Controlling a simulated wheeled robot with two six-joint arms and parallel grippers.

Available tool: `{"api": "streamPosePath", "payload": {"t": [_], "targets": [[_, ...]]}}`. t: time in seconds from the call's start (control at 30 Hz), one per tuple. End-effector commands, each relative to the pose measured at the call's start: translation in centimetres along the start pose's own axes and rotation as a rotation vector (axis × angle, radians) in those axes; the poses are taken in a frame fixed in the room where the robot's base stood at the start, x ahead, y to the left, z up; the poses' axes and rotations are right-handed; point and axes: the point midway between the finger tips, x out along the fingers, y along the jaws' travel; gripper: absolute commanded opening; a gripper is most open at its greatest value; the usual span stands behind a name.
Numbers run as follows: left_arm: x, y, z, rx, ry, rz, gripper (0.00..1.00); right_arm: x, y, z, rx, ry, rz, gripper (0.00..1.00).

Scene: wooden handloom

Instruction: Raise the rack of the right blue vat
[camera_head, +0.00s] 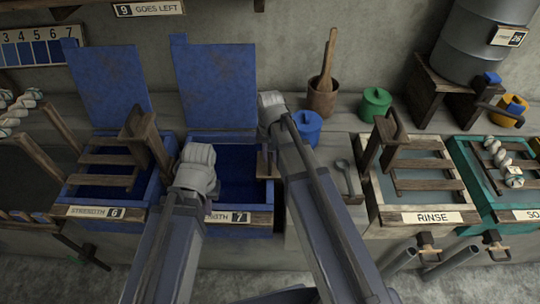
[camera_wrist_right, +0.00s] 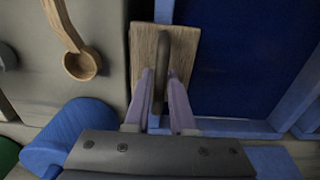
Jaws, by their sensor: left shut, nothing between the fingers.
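The right blue vat (camera_head: 235,216), labelled 7, stands between my arms and holds dark blue liquid. No rack slats show above the liquid. In the right wrist view the handle (camera_wrist_right: 162,55) stands on the block (camera_wrist_right: 143,45). My right gripper (camera_wrist_right: 161,75) has its two fingers apart, one on each side of the handle, with wood showing between. My left gripper (camera_head: 196,165) is over the left side of this vat, shut and empty; its fingertips are hidden.
The left blue vat (camera_head: 64,188), labelled 6, has its wooden slats showing. The rinse vat (camera_head: 420,216) and a teal vat (camera_head: 464,160) stand to the right. A blue lidded pot (camera_head: 307,128) and a wooden ladle (camera_wrist_right: 82,64) are close to my right gripper.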

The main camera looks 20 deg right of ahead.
Motion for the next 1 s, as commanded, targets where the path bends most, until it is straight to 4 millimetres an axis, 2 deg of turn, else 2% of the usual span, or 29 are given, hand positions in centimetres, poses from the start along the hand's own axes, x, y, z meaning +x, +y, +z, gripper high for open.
{"api": "streamPosePath", "payload": {"t": [0.03,0.17,0.2,0.6,1.0], "targets": [[0.0,0.0,0.0,0.0,0.0,0.0,0.0,0.0,0.0,0.0,0.0,0.0,0.0,0.16],[0.0,0.0,0.0,0.0,0.0,0.0,0.0,0.0,0.0,0.0,0.0,0.0,0.0,0.01],[0.0,0.0,0.0,0.0,0.0,0.0,0.0,0.0,0.0,0.0,0.0,0.0,0.0,0.0],[-0.3,0.0,0.0,0.0,0.0,0.0,0.0,-0.3,0.0,0.0,0.0,0.0,0.0,0.0],[-3.9,-0.4,0.2,0.0,0.0,0.0,0.0,-4.0,0.0,0.0,0.0,0.0,0.0,0.0]]}}
